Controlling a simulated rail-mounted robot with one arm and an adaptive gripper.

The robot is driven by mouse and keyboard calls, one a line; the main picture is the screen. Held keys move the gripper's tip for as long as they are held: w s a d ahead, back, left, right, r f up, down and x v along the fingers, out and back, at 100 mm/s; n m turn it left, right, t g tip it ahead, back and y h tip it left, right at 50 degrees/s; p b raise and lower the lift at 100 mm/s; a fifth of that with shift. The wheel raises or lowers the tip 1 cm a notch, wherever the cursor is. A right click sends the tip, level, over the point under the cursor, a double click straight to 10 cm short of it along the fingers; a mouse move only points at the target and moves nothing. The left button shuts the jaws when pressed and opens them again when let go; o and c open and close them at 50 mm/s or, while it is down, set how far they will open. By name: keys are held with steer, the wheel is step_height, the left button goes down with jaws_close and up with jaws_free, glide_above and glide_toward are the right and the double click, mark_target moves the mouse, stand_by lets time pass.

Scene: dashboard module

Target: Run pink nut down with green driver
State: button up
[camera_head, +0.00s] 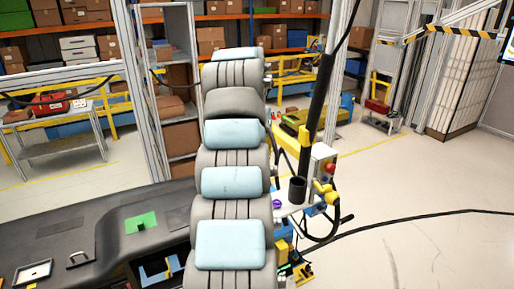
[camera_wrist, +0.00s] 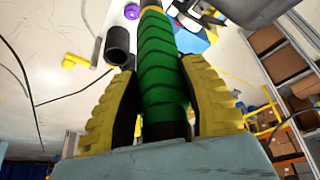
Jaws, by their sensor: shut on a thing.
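In the wrist view, my gripper (camera_wrist: 163,72) has its two yellow ribbed fingers closed on the green driver (camera_wrist: 162,55), one on each side of its ribbed green handle. The handle points away from the wrist, and its far end runs past the top of the picture. In the head view, my own arm fills the middle and hides the gripper and driver. I cannot make out the pink nut in either view.
The dark dashboard (camera_head: 60,240) lies at lower left, with a green plate (camera_head: 140,223) on it. Right of my arm is a small stand with a black cup (camera_head: 297,190) and a purple piece (camera_head: 277,204). A dark cable (camera_head: 420,216) crosses the open floor.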

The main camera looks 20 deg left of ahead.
steer(key=shift+f+b, duration=1.25)
steer(key=shift+b, duration=0.15)
stand_by(4.6)
steer(key=shift+r, duration=0.15)
steer(key=shift+r+p, duration=2.7)
steer(key=shift+r, duration=0.2)
